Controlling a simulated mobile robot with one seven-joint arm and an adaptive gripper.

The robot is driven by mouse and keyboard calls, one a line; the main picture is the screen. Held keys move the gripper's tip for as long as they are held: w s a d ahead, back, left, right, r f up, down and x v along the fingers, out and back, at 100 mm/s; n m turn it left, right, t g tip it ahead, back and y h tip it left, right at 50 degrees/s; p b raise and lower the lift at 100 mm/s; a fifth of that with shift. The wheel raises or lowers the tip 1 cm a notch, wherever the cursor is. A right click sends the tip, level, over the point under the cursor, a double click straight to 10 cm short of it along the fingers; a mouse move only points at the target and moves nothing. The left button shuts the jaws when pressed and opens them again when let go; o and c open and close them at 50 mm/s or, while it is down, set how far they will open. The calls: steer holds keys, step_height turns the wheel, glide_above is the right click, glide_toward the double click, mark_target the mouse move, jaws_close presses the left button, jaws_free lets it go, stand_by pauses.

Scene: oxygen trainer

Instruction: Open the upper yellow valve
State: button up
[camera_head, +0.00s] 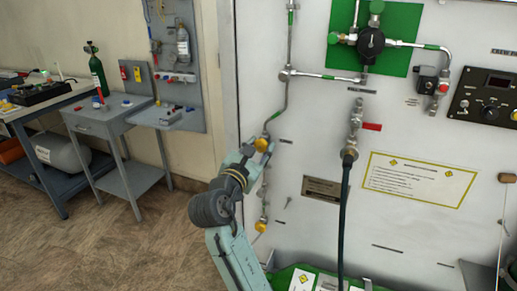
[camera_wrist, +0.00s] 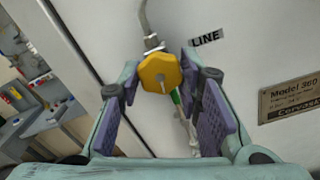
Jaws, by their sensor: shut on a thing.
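The upper yellow valve (camera_head: 262,144) is a yellow knob on a thin metal pipe on the white panel. In the wrist view the valve (camera_wrist: 160,73) sits between the tips of my two purple-padded fingers. My gripper (camera_head: 257,150) reaches up to it from below and is shut on the knob. My gripper (camera_wrist: 160,84) hides little of the knob's face in the wrist view. A lower yellow valve (camera_head: 261,225) is on the same pipe line below, beside my arm.
The white panel (camera_head: 310,140) carries a green plate with a black regulator (camera_head: 371,42), a red-handled valve (camera_head: 371,126) and a dark hanging hose (camera_head: 345,210). A grey side table (camera_head: 105,115) and a workbench stand at left. Floor between them and the panel is clear.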

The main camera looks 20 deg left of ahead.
steer(key=shift+n, duration=0.6)
steer(key=o, duration=1.1)
steer(key=shift+o, duration=0.2)
steer(key=s, duration=1.2)
steer(key=shift+a, duration=0.2)
